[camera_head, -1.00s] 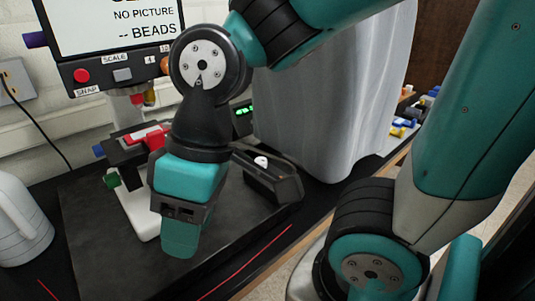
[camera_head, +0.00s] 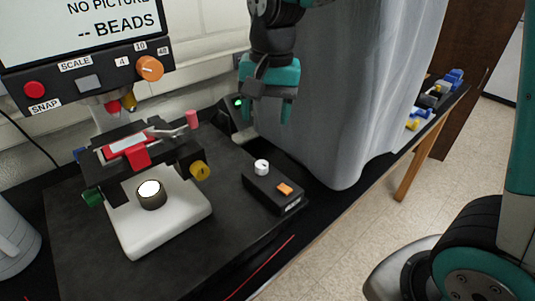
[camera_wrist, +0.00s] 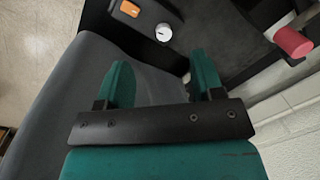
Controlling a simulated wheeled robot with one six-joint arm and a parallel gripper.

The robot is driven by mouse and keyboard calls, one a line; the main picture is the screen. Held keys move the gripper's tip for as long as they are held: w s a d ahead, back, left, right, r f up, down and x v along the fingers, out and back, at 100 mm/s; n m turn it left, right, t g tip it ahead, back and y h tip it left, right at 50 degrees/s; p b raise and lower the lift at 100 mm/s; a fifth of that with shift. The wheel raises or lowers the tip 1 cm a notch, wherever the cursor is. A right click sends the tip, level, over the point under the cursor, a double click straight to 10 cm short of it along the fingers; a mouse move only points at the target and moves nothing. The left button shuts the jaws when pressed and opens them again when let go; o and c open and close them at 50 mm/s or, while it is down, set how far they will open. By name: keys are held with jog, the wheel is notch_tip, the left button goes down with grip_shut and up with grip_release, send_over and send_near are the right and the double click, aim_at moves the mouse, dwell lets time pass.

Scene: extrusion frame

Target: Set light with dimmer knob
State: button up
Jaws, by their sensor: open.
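The white dimmer knob (camera_head: 261,167) sits on top of a small black control box (camera_head: 258,187) with an orange rocker switch (camera_head: 285,188) at its right end. In the wrist view the knob (camera_wrist: 164,32) shows beyond my fingertips, near the orange switch (camera_wrist: 130,8). The round light (camera_head: 150,188) in the microscope's white base (camera_head: 135,235) glows pale white. My gripper (camera_head: 268,110) is open and empty, pointing down behind the control box in the picture, apart from the knob. In the wrist view its two teal fingers (camera_wrist: 161,70) are spread.
The microscope has a black stage with a red slide holder (camera_head: 130,150) and coloured knobs. A screen (camera_head: 80,30) with an orange dial stands above it. A grey draped cover (camera_head: 350,90) stands close right of my gripper. The dark mat (camera_head: 215,235) in front is clear.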

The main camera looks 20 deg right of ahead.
aim_at(262, 163)
jog(key=w+d+f+m+h, duration=0.1)
jog(key=w+d+m, duration=0.1)
jog(key=w+m, duration=0.35)
jog(key=shift+n, duration=0.35)
jog(key=f+p, duration=0.1)
jog(key=f, duration=0.4)
jog(key=f+p, duration=0.2)
jog(key=f, duration=0.4)
jog(key=f+p, duration=0.1)
jog(key=f, duration=0.5)
jog(key=shift+w+a+f+p, duration=0.15)
jog(key=shift+w+a+p, duration=0.05)
jog(key=shift+w+p, duration=0.2)
jog(key=shift+c, duration=0.4)
jog(key=c, duration=0.8)
jog(key=shift+c, duration=0.2)
jog(key=shift+n, duration=0.3)
